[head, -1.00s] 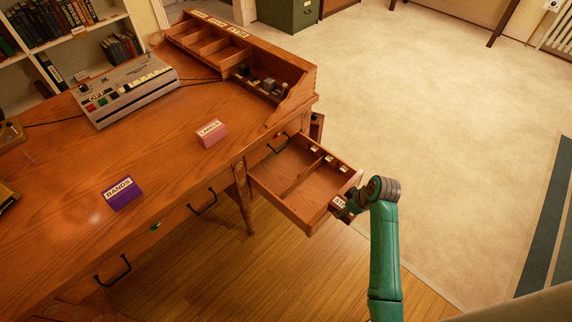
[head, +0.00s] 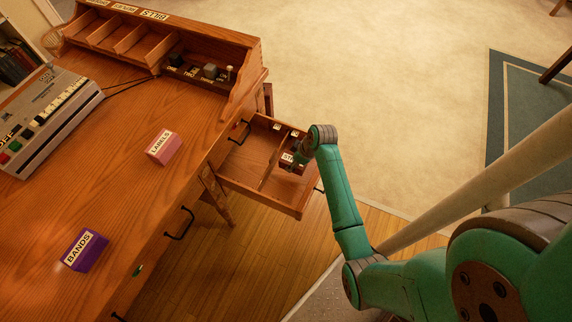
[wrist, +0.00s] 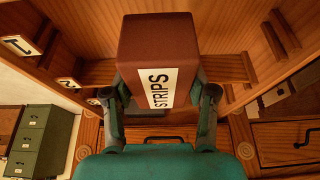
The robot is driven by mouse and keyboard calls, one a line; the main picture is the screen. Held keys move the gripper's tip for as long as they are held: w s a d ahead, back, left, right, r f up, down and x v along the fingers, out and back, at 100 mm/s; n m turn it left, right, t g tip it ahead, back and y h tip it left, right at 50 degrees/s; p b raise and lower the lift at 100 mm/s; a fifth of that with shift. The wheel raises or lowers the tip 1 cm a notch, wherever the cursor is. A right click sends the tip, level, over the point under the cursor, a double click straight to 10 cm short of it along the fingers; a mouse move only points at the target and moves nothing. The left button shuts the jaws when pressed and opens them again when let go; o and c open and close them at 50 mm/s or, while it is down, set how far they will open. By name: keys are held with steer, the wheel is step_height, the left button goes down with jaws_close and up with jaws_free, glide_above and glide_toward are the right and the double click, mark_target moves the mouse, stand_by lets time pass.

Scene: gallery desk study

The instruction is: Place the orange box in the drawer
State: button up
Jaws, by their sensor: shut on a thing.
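In the head view the box (head: 288,158) and my gripper (head: 298,151) are over the right part of the open drawer (head: 258,199). A divider splits the drawer lengthwise. I cannot tell whether the box touches the drawer floor. The arm and gripper hide part of the box and drawer.
A pink LABELS block (head: 163,147) and a purple BANDS block (head: 84,250) stand on the desk (head: 120,190). A grey machine (head: 45,115) is at the left. A green cabinet (wrist: 35,140) shows in the wrist view. Open floor lies beyond the drawer.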

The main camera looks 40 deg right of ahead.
steer(key=shift+f, duration=2.75)
steer(key=o, duration=1.2)
steer(key=shift+f, duration=0.1)
steer(key=shift+o, duration=0.2)
